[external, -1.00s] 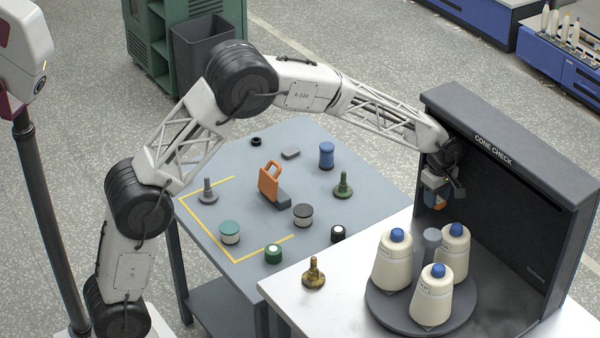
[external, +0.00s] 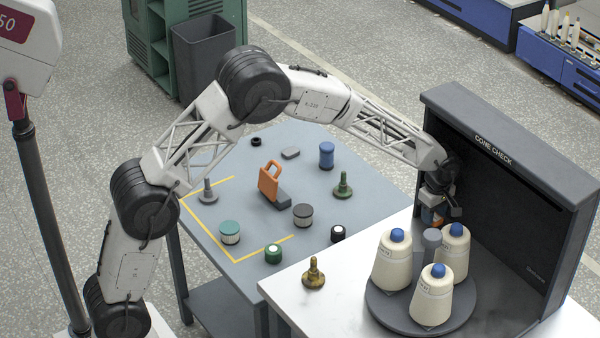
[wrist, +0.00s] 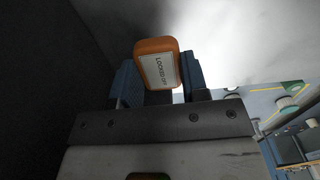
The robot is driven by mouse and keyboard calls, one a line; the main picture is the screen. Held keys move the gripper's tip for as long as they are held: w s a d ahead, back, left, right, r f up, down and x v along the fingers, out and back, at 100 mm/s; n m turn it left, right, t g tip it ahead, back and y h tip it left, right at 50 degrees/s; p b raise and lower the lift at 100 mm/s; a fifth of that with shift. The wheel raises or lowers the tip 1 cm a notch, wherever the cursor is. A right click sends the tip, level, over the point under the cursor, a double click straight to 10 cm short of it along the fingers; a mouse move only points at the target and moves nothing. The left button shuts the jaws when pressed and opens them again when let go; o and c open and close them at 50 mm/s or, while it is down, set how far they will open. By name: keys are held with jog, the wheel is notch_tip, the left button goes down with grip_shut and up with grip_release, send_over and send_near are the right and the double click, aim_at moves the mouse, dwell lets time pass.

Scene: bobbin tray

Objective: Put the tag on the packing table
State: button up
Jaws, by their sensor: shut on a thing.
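My gripper (external: 435,209) is shut on an orange tag (wrist: 157,62) with a white label reading "LOCKED OFF". In the wrist view the tag sits between the two blue finger pads. In the external view only a small orange part of it shows, in front of the dark panel of the "CONE CHECK" booth and above the cones. A grey-blue table (external: 222,190) with yellow corner lines stands left of the white table; I cannot tell by any sign which is the packing table.
Cream cones with blue tops (external: 392,262) stand on a round dark turntable (external: 385,310) beneath my gripper. The booth wall (external: 520,170) is close behind. The grey-blue table holds an orange handled piece (external: 269,181), a blue spool (external: 326,155) and several knobs and jars.

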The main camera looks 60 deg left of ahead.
jog(key=shift+f, duration=1.85)
jog(key=shift+f, duration=0.1)
jog(key=o, duration=0.9)
jog(key=shift+r, duration=3.85)
